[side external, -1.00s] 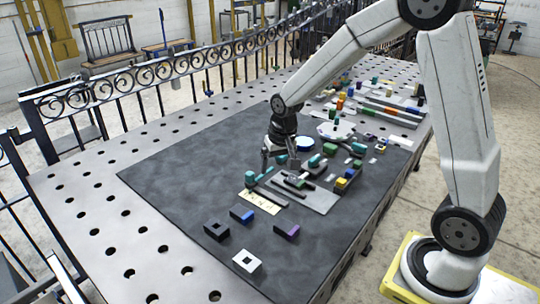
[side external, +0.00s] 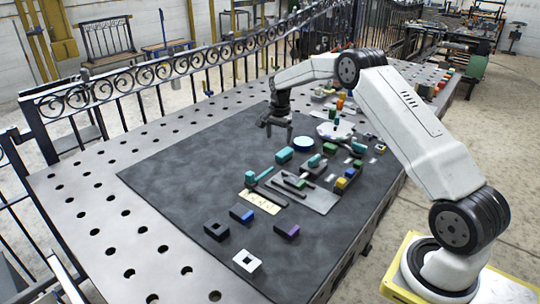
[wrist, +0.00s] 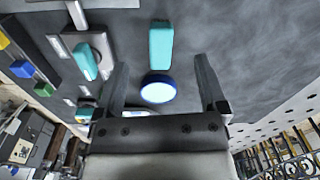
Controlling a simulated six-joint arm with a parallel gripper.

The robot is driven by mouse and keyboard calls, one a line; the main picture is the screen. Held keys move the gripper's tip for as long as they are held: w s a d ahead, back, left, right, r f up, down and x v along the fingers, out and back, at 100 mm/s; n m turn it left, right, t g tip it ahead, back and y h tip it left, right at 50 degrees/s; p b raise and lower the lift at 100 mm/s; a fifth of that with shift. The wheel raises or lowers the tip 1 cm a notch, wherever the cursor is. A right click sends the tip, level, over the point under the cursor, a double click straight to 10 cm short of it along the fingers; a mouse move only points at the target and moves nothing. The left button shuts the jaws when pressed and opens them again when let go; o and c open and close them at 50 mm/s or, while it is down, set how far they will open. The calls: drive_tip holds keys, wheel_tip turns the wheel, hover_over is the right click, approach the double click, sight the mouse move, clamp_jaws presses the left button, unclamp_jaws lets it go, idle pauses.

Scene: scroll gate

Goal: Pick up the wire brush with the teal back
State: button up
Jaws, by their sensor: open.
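A long teal-topped block (side external: 285,155), which looks like the wire brush, lies on the dark mat. It also shows in the wrist view (wrist: 161,45), upper middle, beyond my fingertips; no bristles can be made out. My gripper (side external: 279,134) is open and empty above the mat, higher than the block and apart from it. In the wrist view its two fingers (wrist: 162,64) stand wide apart, with the block's near end in line between the tips.
A blue-rimmed round disc (side external: 303,144) lies close to the block. A grey piece with a teal top (side external: 314,160), another teal block (side external: 250,178) and a grey plate (side external: 318,200) with small parts are nearby. The mat's left side (side external: 185,170) is clear.

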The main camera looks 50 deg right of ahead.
sight(284, 152)
drive_tip(key=shift+w+d+f+m, duration=0.1)
drive_tip(key=shift+d+f+m, duration=0.2)
drive_tip(key=shift+d, duration=0.25)
drive_tip(key=shift+w+d+f+m, duration=0.1)
drive_tip(key=shift+d+f+m, duration=0.15)
drive_tip(key=shift+d, duration=0.35)
drive_tip(key=shift+d+f+m, duration=0.2)
drive_tip(key=shift+d+m, duration=0.15)
drive_tip(key=shift+d, duration=0.2)
drive_tip(key=shift+d+f, duration=0.1)
drive_tip(key=shift+f, duration=3.8)
clamp_jaws()
